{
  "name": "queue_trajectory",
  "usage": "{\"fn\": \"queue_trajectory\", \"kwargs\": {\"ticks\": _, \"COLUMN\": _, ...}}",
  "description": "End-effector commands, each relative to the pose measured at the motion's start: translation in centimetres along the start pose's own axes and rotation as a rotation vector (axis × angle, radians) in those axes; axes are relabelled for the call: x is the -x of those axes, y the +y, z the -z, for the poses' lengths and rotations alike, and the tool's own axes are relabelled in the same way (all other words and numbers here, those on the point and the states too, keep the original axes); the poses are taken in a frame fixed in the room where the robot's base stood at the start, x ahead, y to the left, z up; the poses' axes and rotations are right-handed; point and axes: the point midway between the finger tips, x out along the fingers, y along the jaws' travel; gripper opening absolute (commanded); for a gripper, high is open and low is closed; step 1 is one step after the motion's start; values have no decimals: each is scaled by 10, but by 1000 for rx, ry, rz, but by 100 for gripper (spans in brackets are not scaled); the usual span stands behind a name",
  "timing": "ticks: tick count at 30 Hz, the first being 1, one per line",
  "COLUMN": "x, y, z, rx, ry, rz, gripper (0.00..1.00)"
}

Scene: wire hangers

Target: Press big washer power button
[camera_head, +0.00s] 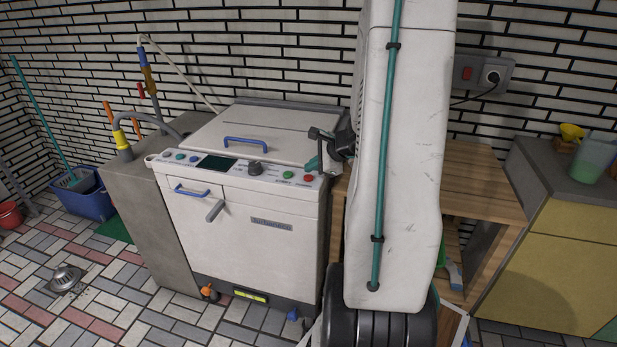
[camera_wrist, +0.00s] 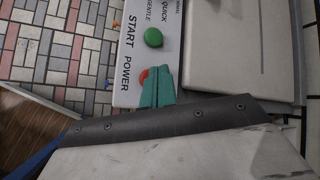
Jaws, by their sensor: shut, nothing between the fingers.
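The big washer (camera_head: 255,240) is a white top-loading machine with a control panel along its front top edge. Its red power button (camera_head: 308,178) sits at the right end of the panel, beside the green start button (camera_head: 288,175). In the wrist view the red power button (camera_wrist: 144,76), labelled POWER, is partly covered by my gripper's teal fingertips. The green start button (camera_wrist: 153,37) shows whole above it. My gripper (camera_head: 314,164) is shut and empty, with its tips at the red button. I cannot tell whether they touch it.
A wooden shelf (camera_head: 485,185) stands right of the washer, partly behind my arm. A grey block (camera_head: 140,220) with hose and tap stands on the left. A wall socket (camera_head: 483,73) holds a plug. Tiled floor (camera_head: 120,310) is open in front.

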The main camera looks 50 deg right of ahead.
Motion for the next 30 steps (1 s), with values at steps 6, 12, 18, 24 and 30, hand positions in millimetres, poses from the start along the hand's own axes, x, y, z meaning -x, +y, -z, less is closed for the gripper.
{"fn": "queue_trajectory", "kwargs": {"ticks": 6, "x": -4, "y": 3, "z": 2, "rx": -2, "ry": 0, "rz": -2, "gripper": 0}}
{"fn": "queue_trajectory", "kwargs": {"ticks": 12, "x": -6, "y": 5, "z": 4, "rx": 0, "ry": 0, "rz": 0, "gripper": 0}}
{"fn": "queue_trajectory", "kwargs": {"ticks": 18, "x": -6, "y": 5, "z": 4, "rx": 0, "ry": 0, "rz": 0, "gripper": 0}}
{"fn": "queue_trajectory", "kwargs": {"ticks": 24, "x": -7, "y": 5, "z": 5, "rx": 0, "ry": 0, "rz": 0, "gripper": 0}}
{"fn": "queue_trajectory", "kwargs": {"ticks": 30, "x": -8, "y": 6, "z": 6, "rx": -1, "ry": 0, "rz": 0, "gripper": 0}}
